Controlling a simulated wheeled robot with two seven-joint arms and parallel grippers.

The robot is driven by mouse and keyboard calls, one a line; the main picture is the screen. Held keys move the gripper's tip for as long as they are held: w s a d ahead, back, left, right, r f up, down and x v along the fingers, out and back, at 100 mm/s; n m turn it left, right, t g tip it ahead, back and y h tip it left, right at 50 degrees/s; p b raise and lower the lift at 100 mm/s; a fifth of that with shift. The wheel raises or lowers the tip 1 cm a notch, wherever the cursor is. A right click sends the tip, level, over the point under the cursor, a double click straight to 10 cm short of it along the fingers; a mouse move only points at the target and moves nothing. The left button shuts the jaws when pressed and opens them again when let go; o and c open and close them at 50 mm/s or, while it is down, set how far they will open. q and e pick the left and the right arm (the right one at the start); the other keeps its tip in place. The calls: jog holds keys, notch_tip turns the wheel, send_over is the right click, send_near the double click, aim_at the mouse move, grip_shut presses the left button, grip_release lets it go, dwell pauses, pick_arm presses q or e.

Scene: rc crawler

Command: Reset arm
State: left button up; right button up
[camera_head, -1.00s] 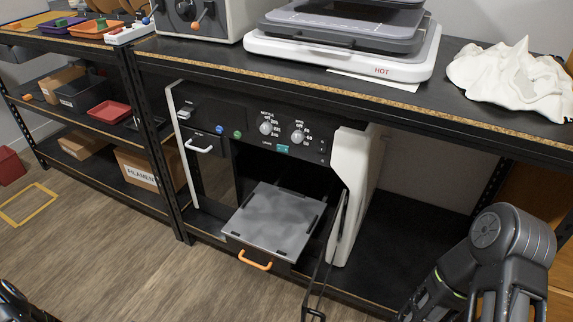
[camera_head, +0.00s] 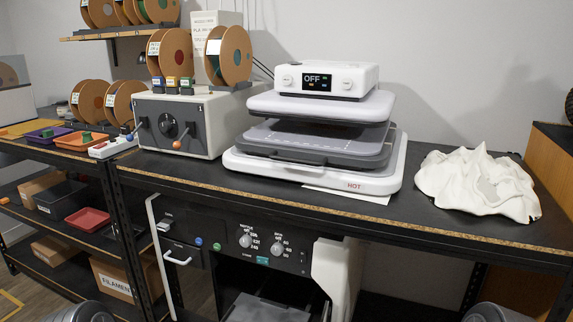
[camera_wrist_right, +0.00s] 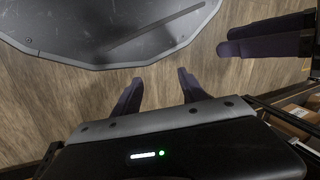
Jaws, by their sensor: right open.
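My right gripper (camera_wrist_right: 158,84) shows in the right wrist view with two dark fingers spread apart. Nothing is between them, and wooden floor lies beyond. Another pair of dark fingers (camera_wrist_right: 262,36) reaches in from the right edge of that view and looks like my left gripper. Its two fingers lie close together in the picture, and their gap is unclear. In the head view neither gripper shows; only rounded grey parts of my arms show at the bottom left and bottom right corners.
A black workbench (camera_head: 420,218) carries a heat press (camera_head: 320,135), a grey control box (camera_head: 182,120) and a crumpled white cloth (camera_head: 478,182). A printer-like machine (camera_head: 235,240) stands underneath. Shelves (camera_head: 75,222) stand at left. Dark frame bars (camera_wrist_right: 290,120) are near the right of the wrist view.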

notch_tip(320, 180, up, 20)
jog(key=p, duration=1.8)
jog(key=shift+f, duration=0.15)
